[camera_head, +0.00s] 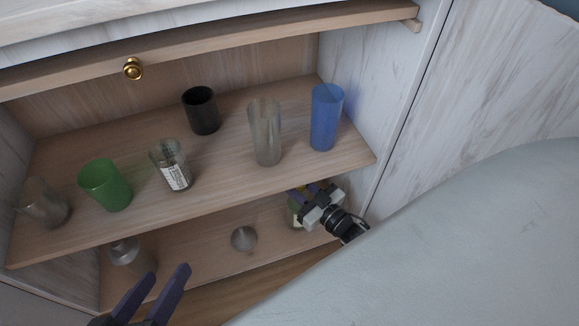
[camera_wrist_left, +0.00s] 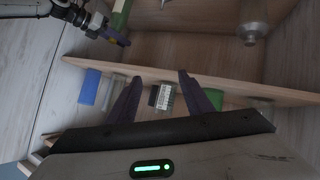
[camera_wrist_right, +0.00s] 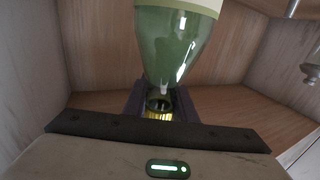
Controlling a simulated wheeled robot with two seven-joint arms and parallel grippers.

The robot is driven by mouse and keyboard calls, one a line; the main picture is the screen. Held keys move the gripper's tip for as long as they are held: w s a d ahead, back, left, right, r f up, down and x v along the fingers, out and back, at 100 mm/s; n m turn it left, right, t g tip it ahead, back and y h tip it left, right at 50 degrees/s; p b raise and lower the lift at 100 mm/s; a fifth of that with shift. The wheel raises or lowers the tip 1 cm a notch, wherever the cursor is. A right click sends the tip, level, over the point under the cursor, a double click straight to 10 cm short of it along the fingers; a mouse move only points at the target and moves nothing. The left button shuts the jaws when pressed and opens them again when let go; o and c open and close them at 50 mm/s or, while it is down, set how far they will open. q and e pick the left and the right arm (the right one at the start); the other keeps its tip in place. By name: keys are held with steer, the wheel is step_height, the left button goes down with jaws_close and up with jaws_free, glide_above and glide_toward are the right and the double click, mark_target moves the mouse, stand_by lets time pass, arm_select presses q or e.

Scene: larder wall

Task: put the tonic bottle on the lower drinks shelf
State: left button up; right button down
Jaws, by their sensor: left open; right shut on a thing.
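The tonic bottle is green glass with a pale label and a gold neck; it fills the upper middle of the right wrist view (camera_wrist_right: 175,45). My right gripper (camera_wrist_right: 158,105) is shut on its neck. In the head view the bottle (camera_head: 296,212) shows small and partly hidden behind my right gripper (camera_head: 305,195), at the right end of the lower shelf (camera_head: 190,262). It also shows at the top of the left wrist view (camera_wrist_left: 122,14). I cannot tell whether its base touches the shelf. My left gripper (camera_head: 163,277) is open and empty in front of the shelves.
On the lower shelf stand a grey metallic bottle (camera_head: 128,255) and a small round grey thing (camera_head: 243,239). The upper shelf holds a green cup (camera_head: 105,186), a black cup (camera_head: 201,111), a labelled glass (camera_head: 170,166), a blue tumbler (camera_head: 326,118) and other glasses.

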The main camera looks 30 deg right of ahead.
mark_target(302, 189)
steer(key=shift+w+r, duration=0.1)
steer(key=c, duration=1.7)
jaws_free()
steer(key=shift+o, duration=1.2)
arm_select(q)
steer(key=shift+f, duration=0.25)
arm_select(e)
steer(key=s, duration=0.1)
steer(key=s+p, duration=0.1)
steer(key=s, duration=0.2)
steer(key=shift+s+d, duration=0.15)
steer(key=shift+d, duration=0.15)
steer(key=s, duration=0.2)
steer(key=s+p, duration=0.1)
steer(key=s, duration=0.1)
steer(key=s+d+p, duration=0.1)
steer(key=s, duration=0.1)
steer(key=shift+s, duration=0.2)
arm_select(q)
steer(key=shift+s+a+f+g+y, duration=0.1)
steer(key=shift+a+f+g+y, duration=0.2)
steer(key=shift+a+f+y, duration=0.25)
steer(key=shift+s+a+f+g+y, duration=0.1)
steer(key=shift+a+f+g+y, duration=0.2)
steer(key=shift+f, duration=0.45)
arm_select(e)
steer(key=shift+s+d, duration=0.15)
steer(key=shift+s, duration=0.55)
